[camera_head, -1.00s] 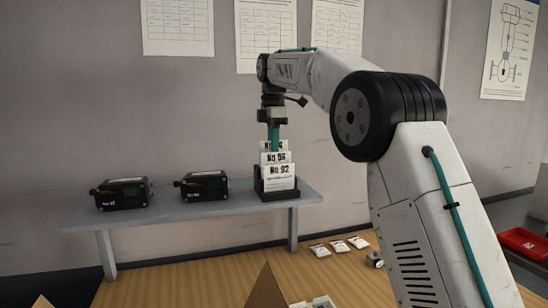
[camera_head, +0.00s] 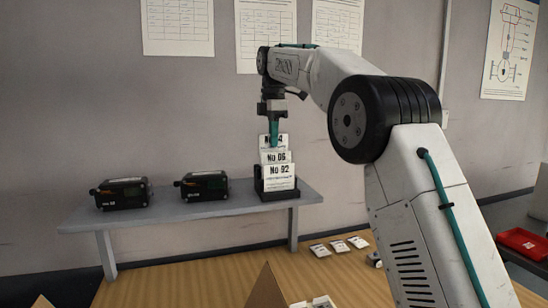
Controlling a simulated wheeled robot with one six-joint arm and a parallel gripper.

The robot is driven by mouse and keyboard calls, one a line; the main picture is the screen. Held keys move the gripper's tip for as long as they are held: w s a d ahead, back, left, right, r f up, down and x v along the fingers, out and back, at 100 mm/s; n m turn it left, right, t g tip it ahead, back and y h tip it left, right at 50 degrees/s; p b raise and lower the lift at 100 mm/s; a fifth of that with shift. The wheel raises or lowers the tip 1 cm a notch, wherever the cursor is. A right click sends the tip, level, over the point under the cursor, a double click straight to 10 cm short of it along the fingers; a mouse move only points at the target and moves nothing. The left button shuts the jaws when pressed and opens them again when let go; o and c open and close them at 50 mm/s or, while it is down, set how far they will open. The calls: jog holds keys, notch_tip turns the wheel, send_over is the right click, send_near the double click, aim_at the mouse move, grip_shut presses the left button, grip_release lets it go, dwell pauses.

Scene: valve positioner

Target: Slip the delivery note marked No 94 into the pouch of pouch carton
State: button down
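A black holder (camera_head: 278,193) on the grey shelf holds upright white notes. The front note reads No 92 (camera_head: 279,177), and the one behind it (camera_head: 275,157) seems to read No 06 or 96. The rearmost note (camera_head: 284,140) stands highest; its number is partly covered by my gripper, with a 4 showing. My gripper (camera_head: 274,144) points down at this rear note and appears shut on its upper part; the fingers are small here. A brown cardboard flap (camera_head: 266,289), perhaps of the pouch carton, shows at the bottom edge; no pouch is visible.
Two black devices (camera_head: 122,193) (camera_head: 204,186) stand on the shelf (camera_head: 165,214) left of the holder. Several small pale items (camera_head: 338,246) lie on the wooden table (camera_head: 180,281). A red tray (camera_head: 524,243) is at far right. The wall is close behind.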

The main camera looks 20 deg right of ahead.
jog(key=shift+r, duration=1.85)
jog(key=shift+d, duration=0.1)
